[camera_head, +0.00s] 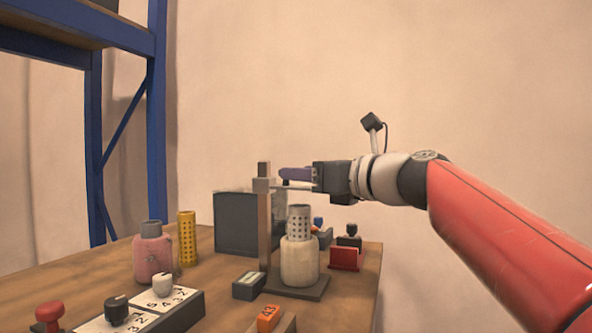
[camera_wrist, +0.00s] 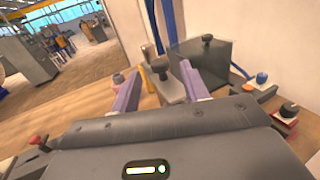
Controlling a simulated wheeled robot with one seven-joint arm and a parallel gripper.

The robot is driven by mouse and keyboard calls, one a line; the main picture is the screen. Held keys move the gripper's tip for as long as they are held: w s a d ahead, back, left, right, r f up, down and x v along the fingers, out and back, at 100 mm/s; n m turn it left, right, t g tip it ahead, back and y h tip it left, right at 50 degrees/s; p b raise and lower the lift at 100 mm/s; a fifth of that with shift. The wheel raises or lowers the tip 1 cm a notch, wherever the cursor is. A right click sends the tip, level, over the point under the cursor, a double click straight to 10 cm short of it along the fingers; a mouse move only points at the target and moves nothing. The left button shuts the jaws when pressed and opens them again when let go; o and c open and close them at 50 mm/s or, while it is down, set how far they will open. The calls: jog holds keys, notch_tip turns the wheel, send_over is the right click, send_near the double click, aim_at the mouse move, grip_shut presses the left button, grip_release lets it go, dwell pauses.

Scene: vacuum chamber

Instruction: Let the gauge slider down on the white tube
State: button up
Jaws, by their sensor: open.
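The gauge slider (camera_head: 262,185) is a grey block high on an upright post (camera_head: 264,225), with a thin arm reaching right above the white tube. The white tube (camera_head: 299,220) is perforated at its top and stands upright in a wider white body (camera_head: 300,262) on the gauge's dark base (camera_head: 312,287). My gripper (camera_head: 296,175) is at the slider's height, its purple fingers reaching left over the thin arm. In the wrist view my gripper (camera_wrist: 160,88) is open, with a grey piece and dark knob, apparently the slider (camera_wrist: 172,90), between the fingers. Contact cannot be told.
A pink bottle (camera_head: 152,255) and a yellow perforated tube (camera_head: 187,238) stand left of the gauge. A red block (camera_head: 344,259) is at right. Numbered dial blocks (camera_head: 150,308) and a red knob (camera_head: 49,313) are in front.

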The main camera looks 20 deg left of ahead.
aim_at(296, 187)
jog(key=shift+x, duration=1.3)
jog(key=c, duration=0.7)
notch_tip(296, 187, down, 4)
jog(key=shift+r+b, duration=0.25)
jog(key=shift+b, duration=0.6)
jog(key=shift+r, duration=0.15)
jog(key=o, duration=0.7)
jog(key=shift+d, duration=0.1)
